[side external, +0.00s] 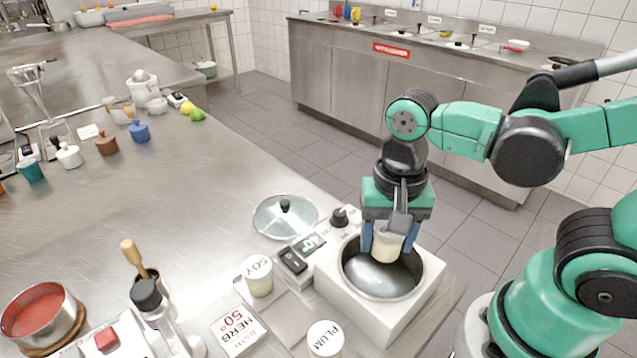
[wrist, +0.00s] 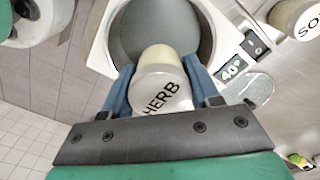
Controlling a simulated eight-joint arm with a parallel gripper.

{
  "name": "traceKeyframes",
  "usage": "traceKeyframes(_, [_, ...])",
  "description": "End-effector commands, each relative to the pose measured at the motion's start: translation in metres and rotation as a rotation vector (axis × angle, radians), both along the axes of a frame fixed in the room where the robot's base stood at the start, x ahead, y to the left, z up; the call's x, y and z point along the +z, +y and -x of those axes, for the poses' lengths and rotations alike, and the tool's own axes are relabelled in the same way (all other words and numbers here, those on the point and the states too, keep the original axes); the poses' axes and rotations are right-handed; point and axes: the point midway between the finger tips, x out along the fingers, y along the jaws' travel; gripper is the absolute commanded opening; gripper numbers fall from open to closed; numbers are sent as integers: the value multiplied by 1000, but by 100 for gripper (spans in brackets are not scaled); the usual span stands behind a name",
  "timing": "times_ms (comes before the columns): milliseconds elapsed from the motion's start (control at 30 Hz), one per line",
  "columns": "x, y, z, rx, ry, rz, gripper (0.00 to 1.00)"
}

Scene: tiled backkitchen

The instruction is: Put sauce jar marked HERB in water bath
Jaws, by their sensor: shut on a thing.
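The pale sauce jar marked HERB (wrist: 163,98) has a whitish lid with black letters. It shows in the side external view (side external: 388,243), between the blue fingers of my gripper (side external: 386,238). My gripper is shut on it, a finger on each side, also in the wrist view (wrist: 162,84). The water bath (side external: 340,293) is a white box with a round metal basin at the table's right end. The jar is over the far part of the basin opening, roughly upright. I cannot tell whether its bottom is below the rim. The bath's display (wrist: 232,70) reads 40°.
A card (side external: 238,330) reads HERB, BATH, 50°. The SOY jar (side external: 258,277) and PLUM jar (side external: 325,340) stand left of the bath. A glass lid (side external: 285,215) lies behind the control panel (side external: 297,258). The table's middle is clear.

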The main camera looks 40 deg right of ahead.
Motion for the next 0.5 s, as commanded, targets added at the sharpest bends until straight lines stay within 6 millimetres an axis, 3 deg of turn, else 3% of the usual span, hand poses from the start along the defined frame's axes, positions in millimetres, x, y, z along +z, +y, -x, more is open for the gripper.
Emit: traceKeyframes(500, [-53,1,-1,0,0,0,0])
